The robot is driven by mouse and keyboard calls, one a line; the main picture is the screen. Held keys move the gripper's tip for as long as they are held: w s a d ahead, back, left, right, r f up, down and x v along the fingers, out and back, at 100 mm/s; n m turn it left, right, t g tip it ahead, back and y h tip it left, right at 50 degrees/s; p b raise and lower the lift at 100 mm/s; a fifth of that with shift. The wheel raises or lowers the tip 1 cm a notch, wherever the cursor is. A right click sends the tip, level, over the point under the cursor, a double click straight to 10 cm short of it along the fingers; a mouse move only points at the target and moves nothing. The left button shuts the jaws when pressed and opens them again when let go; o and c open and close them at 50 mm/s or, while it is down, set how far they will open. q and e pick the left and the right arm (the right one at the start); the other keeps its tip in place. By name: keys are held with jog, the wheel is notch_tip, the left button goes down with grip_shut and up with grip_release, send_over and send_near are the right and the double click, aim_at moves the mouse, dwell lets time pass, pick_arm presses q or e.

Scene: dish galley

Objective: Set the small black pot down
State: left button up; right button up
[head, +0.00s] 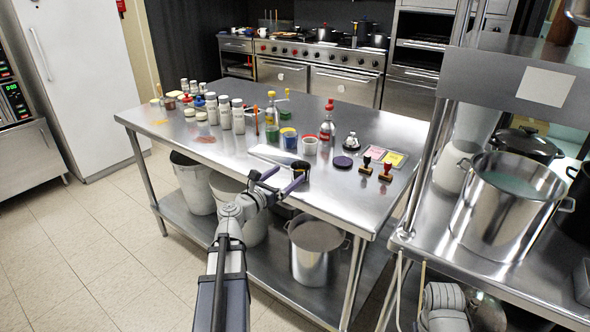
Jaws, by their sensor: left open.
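The small black pot (301,167) is at the front edge of the steel worktable (215,147), beside a flat pale tray or board (272,154). It looks upright and appears to rest on the tabletop, though its base is partly hidden by the gripper. My left gripper (287,175) is open, with its dark purple fingers right at the near side of the pot. I cannot tell whether they touch it.
Shakers, bottles and small tubs stand behind the pot. A dark purple lid (342,161) and two stamps (375,168) lie to its right. A large steel pot (507,207) stands on the right-hand shelf unit.

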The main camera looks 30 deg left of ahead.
pick_arm(q)
jog(key=shift+s+a, duration=0.15)
jog(key=shift+s, duration=2.2)
